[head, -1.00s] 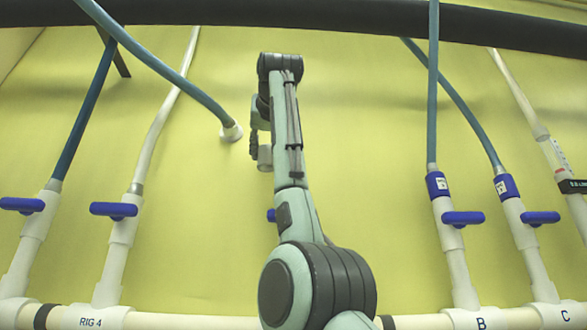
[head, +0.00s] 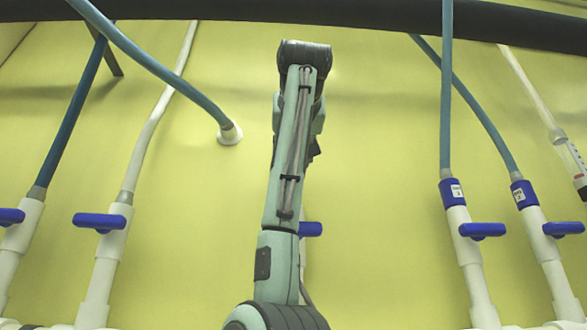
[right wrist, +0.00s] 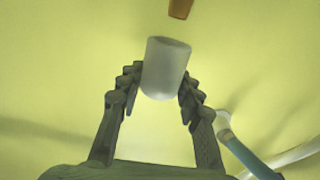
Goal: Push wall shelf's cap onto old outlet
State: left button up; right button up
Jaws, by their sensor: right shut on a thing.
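In the right wrist view my right gripper (right wrist: 162,88) is shut on a whitish cylindrical cap (right wrist: 165,68), which sits between its fingertips. In the head view my arm rises up the middle and hides this gripper and the cap. A blue valve handle (head: 311,229) shows partly behind the arm. What stands above that valve is hidden, so I cannot tell whether the old outlet is there. My left gripper is not in view.
A blue hose (head: 165,62) ends at a white wall fitting (head: 230,134) left of my arm. Valves with blue handles (head: 100,222) (head: 482,230) and hoses stand on both sides. A dark pipe (head: 350,15) crosses the top. An orange-brown piece (right wrist: 180,8) lies beyond the cap.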

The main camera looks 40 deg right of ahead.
jog(key=shift+f, duration=0.45)
jog(key=shift+s+f+b, duration=0.1)
jog(key=shift+f+b, duration=2.4)
jog(key=shift+f, duration=0.25)
dwell(0.9)
jog(key=o, duration=1.2)
jog(key=shift+o, duration=0.2)
jog(key=shift+s+a, duration=0.1)
jog(key=v, duration=1.2)
